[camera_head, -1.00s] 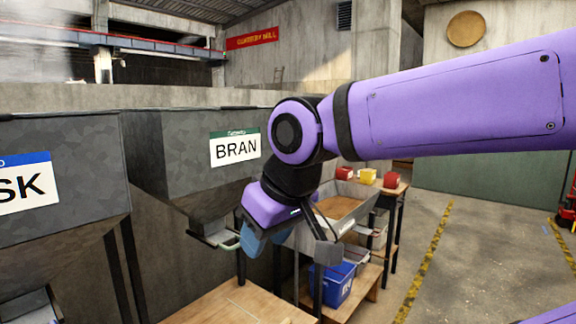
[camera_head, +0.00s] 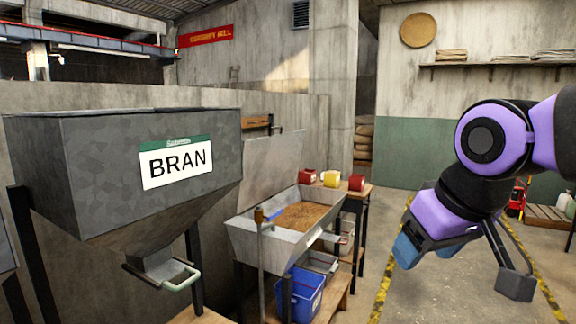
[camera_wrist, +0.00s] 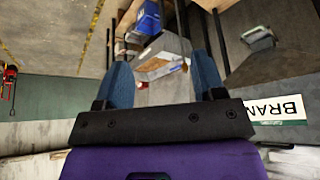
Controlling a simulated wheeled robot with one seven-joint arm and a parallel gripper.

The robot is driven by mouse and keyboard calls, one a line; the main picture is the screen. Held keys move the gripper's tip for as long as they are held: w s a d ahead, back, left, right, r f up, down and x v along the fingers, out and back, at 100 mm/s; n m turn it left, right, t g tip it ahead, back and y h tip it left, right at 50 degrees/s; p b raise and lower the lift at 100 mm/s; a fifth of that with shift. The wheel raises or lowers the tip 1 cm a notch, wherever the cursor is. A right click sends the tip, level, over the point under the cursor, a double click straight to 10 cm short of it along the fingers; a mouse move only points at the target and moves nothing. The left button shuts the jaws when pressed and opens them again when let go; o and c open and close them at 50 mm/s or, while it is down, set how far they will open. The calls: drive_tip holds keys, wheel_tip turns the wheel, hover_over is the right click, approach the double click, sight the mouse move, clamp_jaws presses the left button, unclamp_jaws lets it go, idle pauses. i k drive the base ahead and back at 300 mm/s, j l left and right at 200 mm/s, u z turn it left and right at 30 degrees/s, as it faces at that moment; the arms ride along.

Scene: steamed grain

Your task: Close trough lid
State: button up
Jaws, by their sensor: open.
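The metal trough (camera_head: 272,246) stands in the middle of the head view and holds brown grain (camera_head: 302,216). Its flat grey lid (camera_head: 272,167) stands raised, tilted up along the back left side. The trough also shows small and upside down in the wrist view (camera_wrist: 165,47). My gripper (camera_head: 408,253) hangs in the air at the right of the head view, apart from the trough and lid. In the wrist view its two blue fingers (camera_wrist: 160,75) are spread with nothing between them.
A large grey BRAN hopper (camera_head: 110,165) with a handled outlet fills the left. A blue bin (camera_head: 302,294) sits below the trough. Red and yellow containers (camera_head: 331,179) stand on a wooden table behind it. Open floor with yellow striped lines (camera_head: 386,275) lies to the right.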

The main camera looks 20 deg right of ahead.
sight(271, 163)
drive_tip(key=z, duration=0.25)
drive_tip(key=i+l, duration=0.3)
drive_tip(key=i+l+u, duration=0.1)
drive_tip(key=i+l, duration=0.15)
drive_tip(key=l, duration=0.25)
drive_tip(key=i+l, duration=0.3)
drive_tip(key=l, duration=0.15)
drive_tip(key=i+l+u, duration=0.3)
drive_tip(key=i+l, duration=0.7)
drive_tip(key=l, duration=0.1)
